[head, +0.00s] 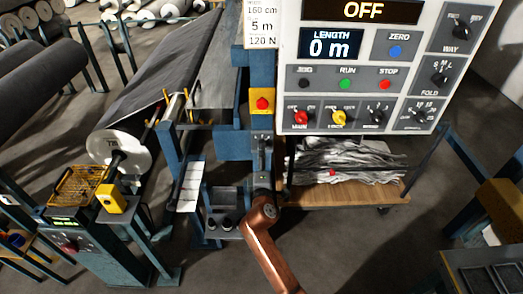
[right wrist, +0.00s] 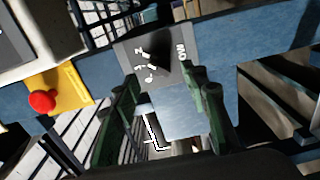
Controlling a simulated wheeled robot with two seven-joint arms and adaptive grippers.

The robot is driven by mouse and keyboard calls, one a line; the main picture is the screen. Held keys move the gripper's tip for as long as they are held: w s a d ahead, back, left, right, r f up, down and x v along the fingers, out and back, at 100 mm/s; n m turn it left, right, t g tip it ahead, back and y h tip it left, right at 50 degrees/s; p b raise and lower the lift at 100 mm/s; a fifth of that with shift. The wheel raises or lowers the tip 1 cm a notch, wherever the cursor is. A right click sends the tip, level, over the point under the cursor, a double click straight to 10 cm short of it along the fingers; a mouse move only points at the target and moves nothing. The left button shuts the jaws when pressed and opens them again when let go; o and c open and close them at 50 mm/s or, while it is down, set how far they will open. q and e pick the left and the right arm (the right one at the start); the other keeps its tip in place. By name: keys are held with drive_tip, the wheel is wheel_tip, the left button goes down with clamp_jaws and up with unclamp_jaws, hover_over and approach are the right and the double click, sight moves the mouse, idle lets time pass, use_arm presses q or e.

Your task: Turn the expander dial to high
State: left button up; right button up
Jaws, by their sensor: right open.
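A small grey plate with a dark dial knob (right wrist: 157,55) sits on a blue beam in the right wrist view. Marks and light letters stand around the knob, turned in the picture and too small to read surely. My right gripper (right wrist: 161,80) is open, its two green fingers apart and pointing at the plate, with the knob beyond and between the tips. No contact with the knob shows. In the head view my right gripper (head: 262,146) is in front of the blue post, below the yellow box, and largely covers the plate. My left gripper is not in view.
A red stop button (head: 262,103) on a yellow box sits just above my gripper; it also shows in the right wrist view (right wrist: 42,102). A white control panel (head: 365,75) with several knobs stands at upper right. A grey roll (head: 150,105) lies left. A wooden shelf (head: 345,192) holds crumpled fabric.

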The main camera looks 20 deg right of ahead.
drive_tip(key=v, duration=0.8)
